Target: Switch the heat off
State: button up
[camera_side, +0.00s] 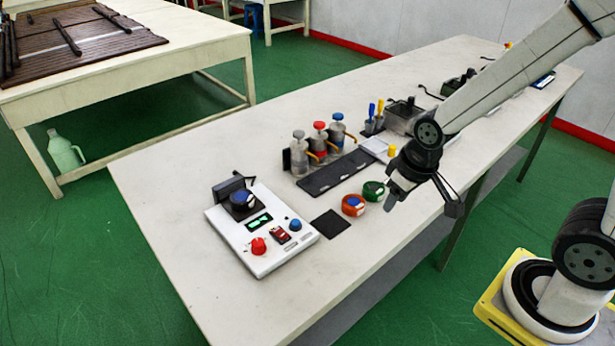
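A white heating unit (283,258) sits on the near left part of the table. On its front panel are a red knob (258,246), a small red rocker switch (280,235), a blue knob (295,224) and a lit green display (259,223). A dark round piece with a blue top (242,199) sits at its back, against a black bracket. The switch's position is too small to read.
An orange round container (353,205) and a green one (374,191) stand between the unit and my gripper, beside a black square pad (330,224). Behind are several capped bottles (320,143) and a dark tray (337,173). The table's near left end (165,210) is clear.

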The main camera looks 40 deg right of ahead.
jog(key=w+a+f+g, duration=0.1)
jog(key=w+a, duration=0.5)
jog(key=w, duration=0.5)
jog(key=g, duration=0.2)
send_over(278, 231)
notch_tip(278, 231, down, 5)
jog(key=shift+r, duration=0.2)
jog(key=shift+f, duration=3.9)
grip_shut()
